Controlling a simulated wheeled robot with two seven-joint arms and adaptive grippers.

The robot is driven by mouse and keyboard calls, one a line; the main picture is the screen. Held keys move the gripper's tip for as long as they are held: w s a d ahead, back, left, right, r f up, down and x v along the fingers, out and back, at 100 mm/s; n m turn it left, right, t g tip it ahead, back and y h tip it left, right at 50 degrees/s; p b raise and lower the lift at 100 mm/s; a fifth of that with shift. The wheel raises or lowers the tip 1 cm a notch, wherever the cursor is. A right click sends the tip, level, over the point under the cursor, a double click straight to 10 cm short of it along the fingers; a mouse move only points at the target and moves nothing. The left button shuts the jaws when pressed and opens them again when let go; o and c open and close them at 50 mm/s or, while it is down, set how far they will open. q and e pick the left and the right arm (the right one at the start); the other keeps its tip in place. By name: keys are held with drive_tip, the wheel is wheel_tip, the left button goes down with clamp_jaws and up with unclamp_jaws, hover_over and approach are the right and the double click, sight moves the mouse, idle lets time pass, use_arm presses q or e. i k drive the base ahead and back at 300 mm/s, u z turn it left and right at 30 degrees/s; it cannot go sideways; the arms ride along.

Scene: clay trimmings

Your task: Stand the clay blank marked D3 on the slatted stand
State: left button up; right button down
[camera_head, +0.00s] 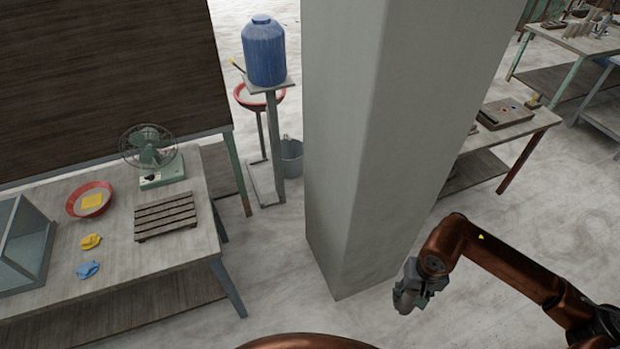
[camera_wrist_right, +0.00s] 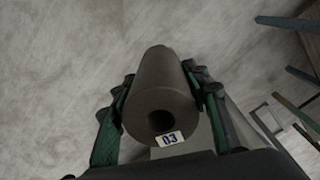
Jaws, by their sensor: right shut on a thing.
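My right gripper (camera_head: 412,287) hangs over the floor in front of the pillar. It is shut on a dark grey-brown clay blank (camera_wrist_right: 165,88), a cylinder with a round hole in its near end. A small white tag on that end reads like D3. The slatted stand (camera_head: 166,216), of dark wooden slats, lies bare on the left table, well to the left of my right gripper. My left gripper is out of the frames.
A thick grey pillar (camera_head: 375,130) stands between this table and my right arm.

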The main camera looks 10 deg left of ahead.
sight(172, 212)
drive_tip(key=u, duration=2.1)
drive_tip(key=i, duration=1.65)
